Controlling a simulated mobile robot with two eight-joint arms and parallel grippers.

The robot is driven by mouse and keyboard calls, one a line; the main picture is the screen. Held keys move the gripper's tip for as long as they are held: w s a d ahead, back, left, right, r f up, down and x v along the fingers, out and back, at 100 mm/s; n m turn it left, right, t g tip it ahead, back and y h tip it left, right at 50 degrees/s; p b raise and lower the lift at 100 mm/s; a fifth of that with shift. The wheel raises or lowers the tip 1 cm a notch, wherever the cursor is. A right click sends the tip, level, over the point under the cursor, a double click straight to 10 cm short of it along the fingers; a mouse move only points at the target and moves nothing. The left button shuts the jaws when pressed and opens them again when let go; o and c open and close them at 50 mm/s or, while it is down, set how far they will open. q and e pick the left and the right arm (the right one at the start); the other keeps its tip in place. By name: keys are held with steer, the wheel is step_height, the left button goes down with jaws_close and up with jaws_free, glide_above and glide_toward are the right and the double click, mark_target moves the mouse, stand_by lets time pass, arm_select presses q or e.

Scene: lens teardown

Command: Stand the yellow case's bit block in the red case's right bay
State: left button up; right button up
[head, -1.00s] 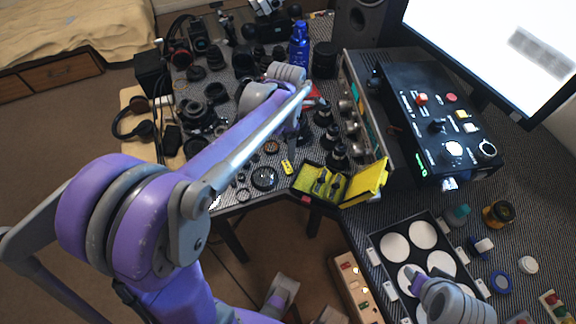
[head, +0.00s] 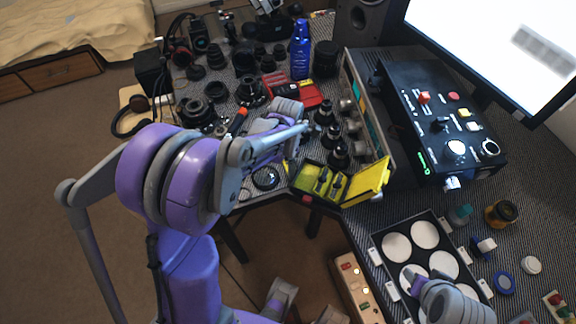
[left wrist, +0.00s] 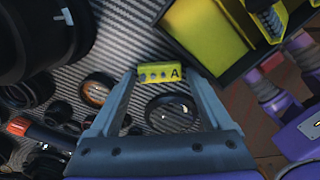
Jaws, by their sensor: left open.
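A small yellow block (left wrist: 160,73) marked A, with several blue dots on its face, lies on the bench mat in the left wrist view. My left gripper (left wrist: 160,78) is open, with its fingertips on either side of the block; I cannot tell if they touch it. The arm mostly hides the block in the head view. The open yellow case (head: 321,184) stands just right of it and also fills the top right of the left wrist view (left wrist: 208,32). The red case (head: 311,95) lies open farther back; its bays are too small to tell apart. My right gripper (head: 414,282) is over a black tray.
A round lens (left wrist: 171,113) lies close to the block. Dark lens barrels (head: 338,152) stand right of my left arm, and a blue bottle (head: 300,52) stands behind the red case. The black tray (head: 376,257) holds white discs.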

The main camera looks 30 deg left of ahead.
arm_select(q)
steer(key=c, duration=1.3)
step_height(320, 180, up, 10)
steer(key=p, duration=0.1)
steer(key=w+d+f+m+p, duration=0.1)
steer(key=m, duration=0.4)
steer(key=w+d+f+m+p, duration=0.1)
steer(key=d+m, duration=0.1)
steer(key=m, duration=0.4)
steer(key=w+d+f+m+p, duration=0.1)
steer(key=w+m, duration=0.1)
steer(key=m, duration=0.4)
steer(key=shift+d, duration=0.15)
steer(key=m, duration=0.2)
steer(key=d+f+m, duration=0.1)
steer(key=m, duration=0.1)
steer(key=shift+w, duration=0.4)
steer(key=m, duration=0.2)
steer(key=d+m+p, duration=0.1)
steer(key=shift+w+f+m, duration=0.3)
steer(key=m, duration=0.2)
steer(key=d+m, duration=0.1)
steer(key=shift+w+f, duration=0.25)
steer(key=shift+f, duration=0.1)
